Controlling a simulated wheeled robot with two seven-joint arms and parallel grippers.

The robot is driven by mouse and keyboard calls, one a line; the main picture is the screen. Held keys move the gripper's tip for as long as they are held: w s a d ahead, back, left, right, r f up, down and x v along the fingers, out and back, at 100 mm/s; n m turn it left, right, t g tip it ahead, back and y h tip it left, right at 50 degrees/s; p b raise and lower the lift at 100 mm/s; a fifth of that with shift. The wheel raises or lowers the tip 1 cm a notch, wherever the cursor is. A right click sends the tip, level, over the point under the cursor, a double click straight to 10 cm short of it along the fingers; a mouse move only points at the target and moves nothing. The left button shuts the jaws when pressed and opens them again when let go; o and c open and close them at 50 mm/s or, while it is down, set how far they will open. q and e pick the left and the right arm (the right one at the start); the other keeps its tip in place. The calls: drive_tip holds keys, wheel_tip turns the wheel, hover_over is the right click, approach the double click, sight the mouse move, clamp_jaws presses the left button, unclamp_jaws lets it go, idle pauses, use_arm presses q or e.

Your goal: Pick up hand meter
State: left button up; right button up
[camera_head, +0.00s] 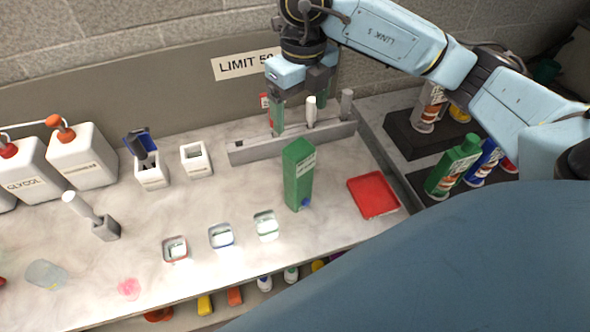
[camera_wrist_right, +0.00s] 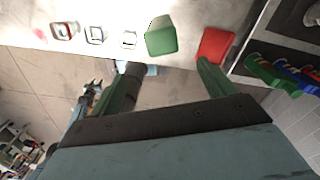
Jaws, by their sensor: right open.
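A dark blue and black handheld device (camera_head: 143,148), which looks like the hand meter, stands tilted in a small white holder (camera_head: 152,177) on the counter's left half. My right gripper (camera_head: 300,108) is open with green fingers, above and behind the grey rack, well to the right of the device. The right wrist view shows the open fingers (camera_wrist_right: 165,82) with nothing between them. The device does not clearly show in the right wrist view. I cannot make out my left gripper in either view.
A tall green container (camera_head: 298,175) and a red tray (camera_head: 374,195) stand near the right gripper. A grey rack (camera_head: 245,152) holds upright rods. White jugs (camera_head: 82,160) stand left of the device. An empty white holder (camera_head: 196,160) is beside it. Bottles (camera_head: 453,168) stand far right.

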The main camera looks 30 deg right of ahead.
sight(299, 147)
wheel_tip(299, 147, down, 8)
drive_tip(key=shift+d+r+p, duration=0.15)
drive_tip(key=shift+r+p, duration=0.05)
drive_tip(key=shift+p, duration=0.2)
drive_tip(key=shift+w+f+p, duration=0.15)
drive_tip(key=shift+f+p, duration=0.2)
drive_tip(key=shift+f, duration=1.05)
drive_tip(key=shift+w+f+p, duration=0.15)
drive_tip(key=shift+f+p, duration=0.15)
drive_tip(key=shift+f, duration=1.05)
drive_tip(key=c, duration=1.5)
